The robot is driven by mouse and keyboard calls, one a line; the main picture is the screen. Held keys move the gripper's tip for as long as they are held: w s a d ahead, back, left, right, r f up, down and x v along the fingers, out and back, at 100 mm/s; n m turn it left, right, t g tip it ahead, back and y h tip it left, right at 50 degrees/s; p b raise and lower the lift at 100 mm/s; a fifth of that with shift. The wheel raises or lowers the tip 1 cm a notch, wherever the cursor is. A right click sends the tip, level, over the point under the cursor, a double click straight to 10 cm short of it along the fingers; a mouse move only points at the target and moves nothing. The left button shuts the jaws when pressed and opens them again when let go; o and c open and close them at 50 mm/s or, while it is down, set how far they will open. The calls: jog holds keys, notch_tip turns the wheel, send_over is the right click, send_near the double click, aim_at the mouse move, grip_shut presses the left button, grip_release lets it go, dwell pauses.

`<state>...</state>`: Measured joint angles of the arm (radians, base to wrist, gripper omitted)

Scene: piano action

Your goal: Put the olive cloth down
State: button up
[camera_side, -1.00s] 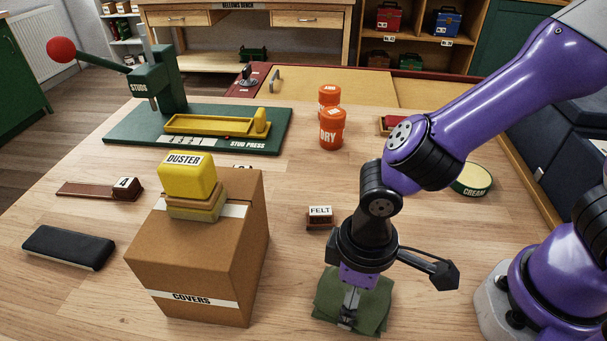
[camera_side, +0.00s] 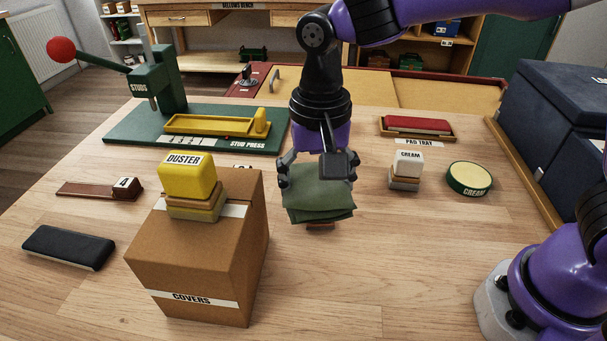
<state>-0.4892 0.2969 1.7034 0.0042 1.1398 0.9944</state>
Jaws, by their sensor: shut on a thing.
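The olive cloth (camera_side: 318,200) is a folded green pad held up off the table near the middle of the view. My gripper (camera_side: 318,178) is shut on it from above, with a finger showing at its left side. The cloth hangs in front of a small brown block (camera_side: 320,225), of which only the lower edge shows; the FELT label is hidden. I cannot tell the exact gap between the cloth and that block.
A COVERS carton (camera_side: 197,265) with a yellow DUSTER block (camera_side: 186,177) on top stands to the left. A CREAM brush (camera_side: 406,168), a round CREAM tin (camera_side: 469,178) and the pad tray (camera_side: 417,128) are to the right. The front table is clear.

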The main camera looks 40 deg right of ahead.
jog(key=w+d+f+m, duration=0.1)
jog(key=w+d+f, duration=0.1)
jog(key=w+d, duration=0.1)
jog(key=w+d+f+m, duration=0.1)
jog(key=w+d+f, duration=0.1)
jog(key=w+d, duration=0.1)
jog(key=w+d+f+m, duration=0.1)
jog(key=w+d+f, duration=0.2)
jog(key=d, duration=0.1)
jog(key=shift+w+d, duration=0.15)
jog(key=shift+w, duration=0.25)
jog(key=shift+d+f, duration=0.1)
jog(key=shift+f, duration=1.9)
jog(key=o, duration=0.9)
jog(key=shift+f, duration=0.1)
